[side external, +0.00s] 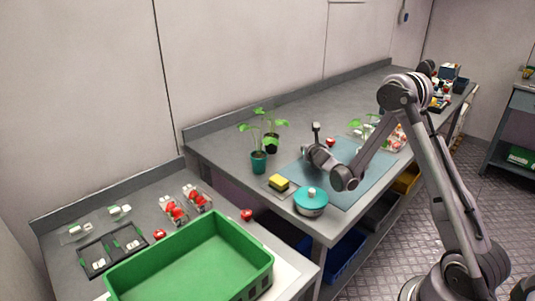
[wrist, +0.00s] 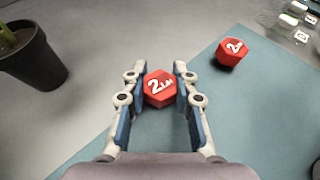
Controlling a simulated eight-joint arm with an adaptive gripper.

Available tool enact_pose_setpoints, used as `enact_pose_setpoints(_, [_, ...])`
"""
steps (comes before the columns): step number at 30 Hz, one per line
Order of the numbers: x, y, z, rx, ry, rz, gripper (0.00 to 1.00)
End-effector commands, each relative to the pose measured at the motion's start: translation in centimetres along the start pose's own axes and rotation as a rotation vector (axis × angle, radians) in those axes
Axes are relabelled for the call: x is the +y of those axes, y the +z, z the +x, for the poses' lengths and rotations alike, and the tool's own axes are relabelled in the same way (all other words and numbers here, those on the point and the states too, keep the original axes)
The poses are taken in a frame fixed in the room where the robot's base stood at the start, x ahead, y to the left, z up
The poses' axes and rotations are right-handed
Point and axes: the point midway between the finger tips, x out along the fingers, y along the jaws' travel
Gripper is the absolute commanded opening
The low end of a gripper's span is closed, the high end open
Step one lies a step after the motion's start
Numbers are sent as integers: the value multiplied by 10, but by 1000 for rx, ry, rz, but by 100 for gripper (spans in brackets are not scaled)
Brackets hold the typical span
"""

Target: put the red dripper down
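A red faceted dripper with white "2 L/H" lettering (wrist: 160,90) sits between the fingertips of my gripper (wrist: 161,80) in the wrist view. Both blue finger pads appear to touch its sides. I cannot tell whether its underside touches the surface below. A second, similar red dripper (wrist: 232,53) rests on the blue-green mat (wrist: 262,125), up and right of my gripper.
A dark plant pot (wrist: 32,58) stands at the left in the wrist view. In the side view, a yellow sponge (side external: 278,182) and a teal lidded pot (side external: 310,203) are near the bench's front edge. A green crate (side external: 205,262) stands on the lower-left bench. Bare grey bench lies left of the mat.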

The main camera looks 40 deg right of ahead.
Motion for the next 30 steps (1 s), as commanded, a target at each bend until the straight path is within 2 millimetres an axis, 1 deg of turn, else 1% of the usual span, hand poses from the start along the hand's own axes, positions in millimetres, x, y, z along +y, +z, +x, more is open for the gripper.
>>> enact_pose_setpoints(4, [0,0,0,0,0,0,15])
enact_pose_setpoints(5, [0,0,0,0,0,0,12])
enact_pose_setpoints(11, [0,0,0,0,0,0,12])
enact_pose_setpoints(16, [0,6,-2,0,0,0,12])
enact_pose_setpoints(20, [0,16,-7,0,0,0,12])
enact_pose_setpoints(25, [0,40,-17,0,0,0,12])
enact_pose_setpoints(27, [-20,46,-24,1,-6,4,12])
enact_pose_setpoints(30, [-41,56,-35,1,-5,4,12])
